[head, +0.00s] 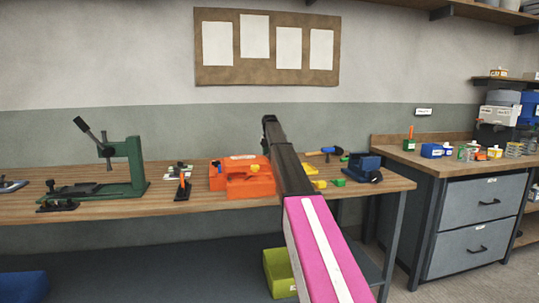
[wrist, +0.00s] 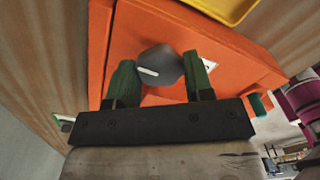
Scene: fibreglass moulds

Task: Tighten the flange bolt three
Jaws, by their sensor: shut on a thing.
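In the wrist view a dark grey hexagonal bolt head (wrist: 163,60) with a short white line on it sits at the orange mould (wrist: 235,52). My gripper (wrist: 160,70) has its two green fingers on either side of the bolt head, shut on it. The white line lies nearly level in the picture. A small white tag (wrist: 209,65) shows beside the right finger; I cannot read a number on it. In the head view the orange mould (head: 250,187) lies on the wooden bench, and my own arm hides my gripper and the bolt.
A green press (head: 125,170) stands on the bench (head: 160,203) to the left. A blue vise (head: 362,167), a hammer (head: 327,150) and small yellow and green pieces lie right of the mould. A yellow tray (wrist: 225,8) edges into the wrist view. A lime bin (head: 278,272) is below the bench.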

